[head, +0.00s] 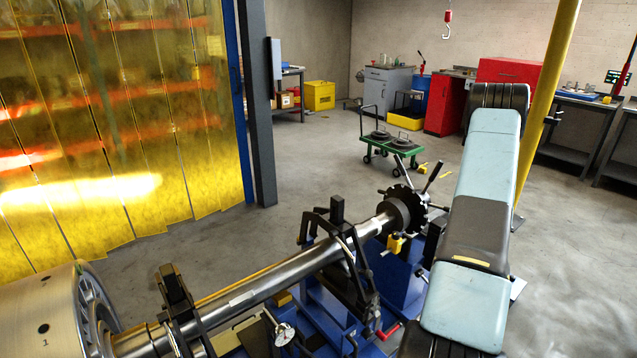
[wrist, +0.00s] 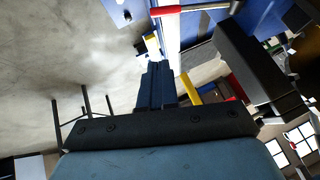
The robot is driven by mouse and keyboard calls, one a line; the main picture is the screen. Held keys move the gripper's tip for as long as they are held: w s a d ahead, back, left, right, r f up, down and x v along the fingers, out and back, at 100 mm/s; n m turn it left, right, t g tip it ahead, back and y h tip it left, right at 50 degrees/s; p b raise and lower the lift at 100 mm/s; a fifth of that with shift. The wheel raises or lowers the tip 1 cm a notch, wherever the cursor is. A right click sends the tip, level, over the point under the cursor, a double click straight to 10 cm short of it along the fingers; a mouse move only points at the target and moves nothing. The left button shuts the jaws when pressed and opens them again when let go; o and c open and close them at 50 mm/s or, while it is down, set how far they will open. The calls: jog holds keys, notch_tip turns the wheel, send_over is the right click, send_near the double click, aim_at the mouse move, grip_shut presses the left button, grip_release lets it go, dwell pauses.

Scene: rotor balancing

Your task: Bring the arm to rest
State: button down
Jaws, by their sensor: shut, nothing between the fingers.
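My arm shows in the head view as pale blue and dark links, rising along the right side of the rotor stand. My gripper is not clearly visible there. In the wrist view my gripper (wrist: 158,66) points up the picture from its dark crossbar. Its two dark blue fingers are together, with nothing held between them. The rotor's steel shaft (head: 262,284) lies across blue supports (head: 397,270) in the head view. A large pale drum (head: 40,318) is at its left end and a dark toothed disc (head: 405,208) at its right end.
A yellow strip curtain (head: 120,130) hangs at left beside a dark post (head: 257,110). A green cart (head: 391,150) stands on open floor behind the rotor. A yellow post (head: 549,95) rises behind my arm. A red cabinet (head: 443,103) and benches line the back.

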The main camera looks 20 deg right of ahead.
jog(key=w+a+r+n, duration=0.2)
jog(key=w+a+r, duration=0.15)
jog(key=r, duration=0.45)
jog(key=w+a+r+n, duration=0.1)
jog(key=w+a+r, duration=0.3)
jog(key=r, duration=0.5)
jog(key=w+a+r+n+y, duration=0.1)
jog(key=a+r+n, duration=0.1)
jog(key=a+r, duration=0.5)
jog(key=w+a+r+n+y, duration=0.15)
jog(key=a+r, duration=0.35)
jog(key=r, duration=0.5)
jog(key=s+a+r+n+y, duration=0.1)
jog(key=s+a+r+n, duration=0.1)
jog(key=s+a+r, duration=0.35)
jog(key=s+a+r+n, duration=0.2)
jog(key=s+a+r, duration=0.1)
jog(key=a+r, duration=0.45)
jog(key=s+a+r+n+y, duration=0.1)
jog(key=s+a+r+n, duration=0.1)
jog(key=s+a, duration=0.2)
jog(key=s+a+r+n, duration=0.2)
jog(key=s+a, duration=0.3)
jog(key=s, duration=0.4)
jog(key=shift+s+r+y, duration=0.35)
jog(key=shift+s+r, duration=0.05)
jog(key=shift+r, duration=0.25)
